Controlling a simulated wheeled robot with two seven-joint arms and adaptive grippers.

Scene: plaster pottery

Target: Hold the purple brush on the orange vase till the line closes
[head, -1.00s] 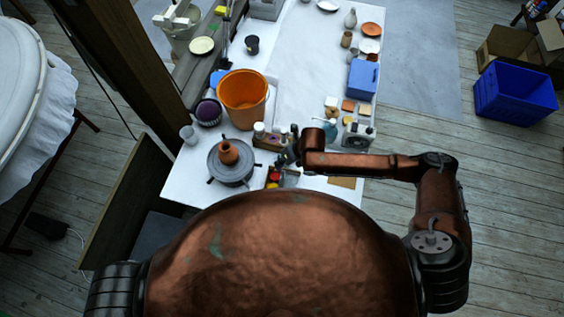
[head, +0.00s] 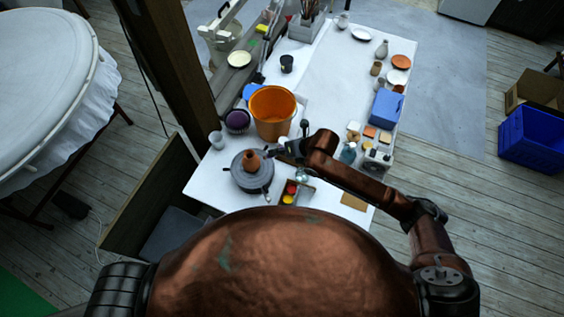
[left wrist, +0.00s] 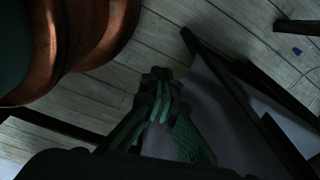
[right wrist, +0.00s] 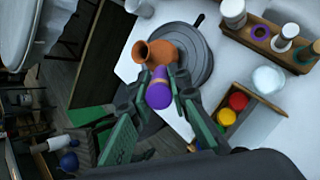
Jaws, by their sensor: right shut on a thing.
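The orange vase (head: 251,161) stands on a round grey wheel (head: 240,181) at the near left of the white table. In the right wrist view the vase (right wrist: 158,50) shows its flared mouth towards the left. My right gripper (head: 274,151) is just right of the vase. In its wrist view the gripper (right wrist: 157,88) is shut on the purple brush (right wrist: 159,95), whose handle end faces the camera. The brush's far end is in front of the vase; I cannot tell whether it touches. My left gripper (left wrist: 160,84) is shut and empty over the plank floor, away from the table.
An orange bucket (head: 273,112) stands behind the wheel, with a dark bowl of purple (head: 237,120) beside it. A paint tray (right wrist: 237,112) with red and yellow pots is right of the wheel. A wooden rack (right wrist: 270,38) with jars stands farther right. A blue box (head: 386,106) is at the table's right.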

